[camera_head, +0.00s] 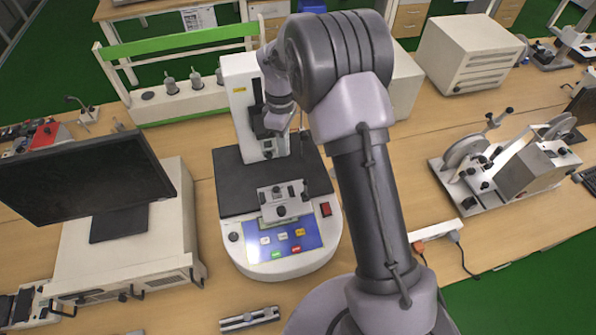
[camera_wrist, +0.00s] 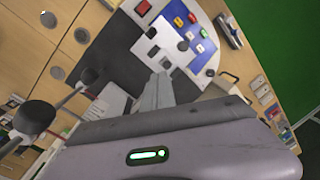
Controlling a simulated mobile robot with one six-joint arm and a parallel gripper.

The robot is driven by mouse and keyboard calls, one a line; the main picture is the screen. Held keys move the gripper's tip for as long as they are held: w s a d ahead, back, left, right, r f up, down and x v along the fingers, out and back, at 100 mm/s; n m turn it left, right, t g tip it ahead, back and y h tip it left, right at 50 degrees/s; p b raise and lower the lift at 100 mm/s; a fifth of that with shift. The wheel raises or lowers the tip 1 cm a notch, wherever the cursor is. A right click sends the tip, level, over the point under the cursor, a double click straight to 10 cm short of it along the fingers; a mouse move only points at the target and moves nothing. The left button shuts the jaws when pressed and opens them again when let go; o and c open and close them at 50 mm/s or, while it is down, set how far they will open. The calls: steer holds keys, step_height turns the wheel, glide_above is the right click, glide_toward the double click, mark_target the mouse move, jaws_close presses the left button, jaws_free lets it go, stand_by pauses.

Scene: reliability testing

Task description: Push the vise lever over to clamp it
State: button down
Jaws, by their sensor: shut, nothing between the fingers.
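The vise (camera_head: 283,199) is a small pale metal block with dark knobs. It sits on the testing machine's black plate, just behind the blue control panel. In the wrist view the vise (camera_wrist: 164,42) shows beyond my fingertips, with small dark knobs on it. I cannot tell which dark part is its lever or how far over it stands. My gripper (camera_wrist: 158,88) is shut and empty, pointing toward the vise with a visible gap in the picture. In the head view my gripper (camera_head: 272,132) is in front of the machine's column, behind the vise, its fingertips hard to make out.
The testing machine's white column (camera_head: 242,95) stands close to my gripper. Dark round knobs on rods (camera_wrist: 36,116) are near my gripper's left in the wrist view. A monitor (camera_head: 85,178) stands left, and a metal device (camera_head: 505,165) stands right.

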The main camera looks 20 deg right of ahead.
glide_above(305, 188)
steer(key=w+a, duration=0.4)
steer(key=a, duration=0.1)
step_height(305, 188, down, 9)
steer(key=shift+s+d+f, duration=0.15)
steer(key=shift+s+d, duration=0.3)
steer(key=shift+d, duration=0.35)
steer(key=shift+s+d+f, duration=0.15)
steer(key=shift+s+d, duration=0.3)
steer(key=shift+d, duration=0.35)
steer(key=shift+d, duration=0.15)
